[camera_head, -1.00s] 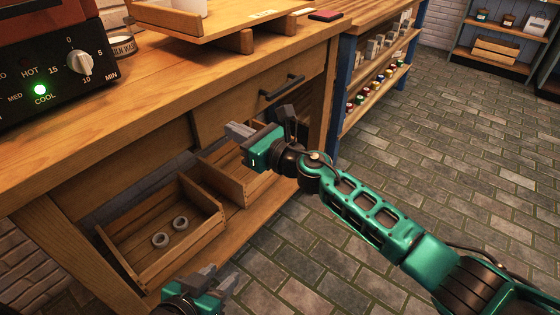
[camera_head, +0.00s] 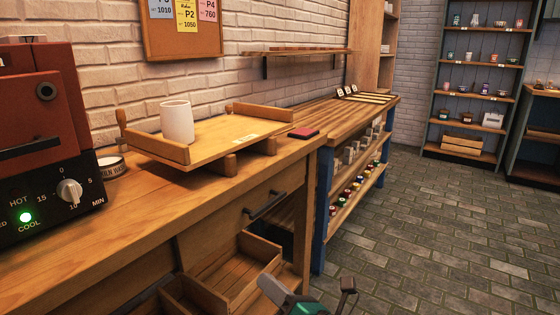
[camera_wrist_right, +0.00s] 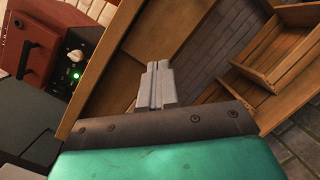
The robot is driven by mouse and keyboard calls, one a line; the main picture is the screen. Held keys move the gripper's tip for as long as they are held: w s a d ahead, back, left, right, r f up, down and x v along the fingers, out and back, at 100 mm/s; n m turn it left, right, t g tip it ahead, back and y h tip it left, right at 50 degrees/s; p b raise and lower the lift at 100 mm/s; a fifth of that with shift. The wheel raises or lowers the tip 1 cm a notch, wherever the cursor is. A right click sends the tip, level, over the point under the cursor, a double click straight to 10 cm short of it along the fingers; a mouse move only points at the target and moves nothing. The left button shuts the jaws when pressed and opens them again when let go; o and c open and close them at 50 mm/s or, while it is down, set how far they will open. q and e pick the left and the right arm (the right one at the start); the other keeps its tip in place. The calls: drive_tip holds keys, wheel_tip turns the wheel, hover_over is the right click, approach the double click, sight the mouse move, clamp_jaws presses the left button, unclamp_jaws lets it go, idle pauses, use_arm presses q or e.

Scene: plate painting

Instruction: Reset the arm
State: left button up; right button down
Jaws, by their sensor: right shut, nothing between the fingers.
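My right gripper (camera_head: 279,294) shows at the bottom edge of the head view, in front of the workbench and beside the wooden bins below it. In the right wrist view its grey fingers (camera_wrist_right: 155,85) lie together, shut with nothing between them. Most of the right arm is below the head view's frame. My left gripper is not in view.
A workbench (camera_head: 95,225) carries a kiln-like box (camera_head: 45,130), a wooden tray (camera_head: 215,140) with a white cup (camera_head: 177,122), and a dark red pad (camera_head: 303,133). Wooden bins (camera_head: 235,268) sit below. The tiled floor (camera_head: 450,230) at right is clear.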

drive_tip(key=s+d+f+m+g+h, duration=0.1)
drive_tip(key=s+d+f+m+h, duration=0.55)
drive_tip(key=m, duration=1.05)
drive_tip(key=s+d+f+m+g+h, duration=0.25)
drive_tip(key=s+d+f+m, duration=0.65)
drive_tip(key=m, duration=0.7)
use_arm(q)
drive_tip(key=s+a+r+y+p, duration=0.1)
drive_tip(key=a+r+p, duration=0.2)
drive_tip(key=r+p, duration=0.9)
drive_tip(key=p, duration=0.6)
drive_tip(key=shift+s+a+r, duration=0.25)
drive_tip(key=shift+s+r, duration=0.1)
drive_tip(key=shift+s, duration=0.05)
use_arm(e)
drive_tip(key=s+d+r+h, duration=0.1)
drive_tip(key=d+r, duration=0.1)
drive_tip(key=r, duration=0.5)
drive_tip(key=s+d+r+h, duration=0.1)
drive_tip(key=s+d+r, duration=0.1)
drive_tip(key=r, duration=0.4)
drive_tip(key=shift+s+r+m+t, duration=0.2)
drive_tip(key=shift+r+m+t, duration=0.1)
drive_tip(key=shift+r+t, duration=0.1)
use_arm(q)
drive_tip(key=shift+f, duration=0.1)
use_arm(e)
drive_tip(key=shift+d, duration=0.1)
